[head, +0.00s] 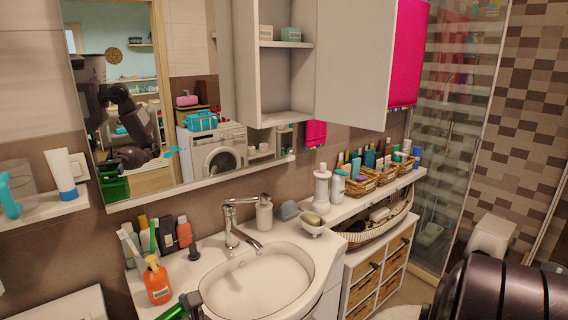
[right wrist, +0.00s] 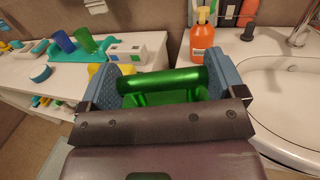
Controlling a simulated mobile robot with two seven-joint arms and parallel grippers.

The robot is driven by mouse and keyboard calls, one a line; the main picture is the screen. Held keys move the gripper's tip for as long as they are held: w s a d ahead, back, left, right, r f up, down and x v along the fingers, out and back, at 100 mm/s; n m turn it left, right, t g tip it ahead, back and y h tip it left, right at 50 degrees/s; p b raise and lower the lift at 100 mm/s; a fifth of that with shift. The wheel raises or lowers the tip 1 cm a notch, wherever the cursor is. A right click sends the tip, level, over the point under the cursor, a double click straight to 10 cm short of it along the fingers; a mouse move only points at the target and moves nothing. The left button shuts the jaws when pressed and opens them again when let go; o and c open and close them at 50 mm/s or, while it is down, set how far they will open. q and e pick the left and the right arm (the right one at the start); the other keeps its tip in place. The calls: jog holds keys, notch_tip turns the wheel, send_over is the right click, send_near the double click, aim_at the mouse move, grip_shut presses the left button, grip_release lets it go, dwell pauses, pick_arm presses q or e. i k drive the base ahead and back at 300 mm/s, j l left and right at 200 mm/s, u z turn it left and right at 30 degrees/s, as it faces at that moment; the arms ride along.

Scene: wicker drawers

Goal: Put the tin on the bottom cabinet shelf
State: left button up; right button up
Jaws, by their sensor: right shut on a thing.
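A shiny green tin (right wrist: 160,82) is held between the two blue-grey fingers of my right gripper (right wrist: 165,88), which is shut on it. In the head view only part of the tin (head: 172,313) shows at the bottom edge, in front of the washbasin counter. The tin is well below and left of the cabinet. My left gripper is not in view.
The tap (head: 240,222), an orange soap bottle (head: 157,283) and several bottles stand around the basin (head: 258,285). The open cabinet door (head: 360,70) with a pink towel (head: 408,50) projects on the right. A side shelf carries a white dispenser (head: 322,185) and baskets.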

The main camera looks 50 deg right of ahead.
aim_at(279, 116)
jog(key=k+l, duration=0.15)
jog(key=l, duration=0.25)
jog(key=k+l, duration=0.2)
jog(key=l, duration=0.15)
jog(key=k+l+z, duration=0.1)
jog(key=l, duration=0.3)
jog(key=k+l, duration=0.25)
jog(key=l, duration=0.1)
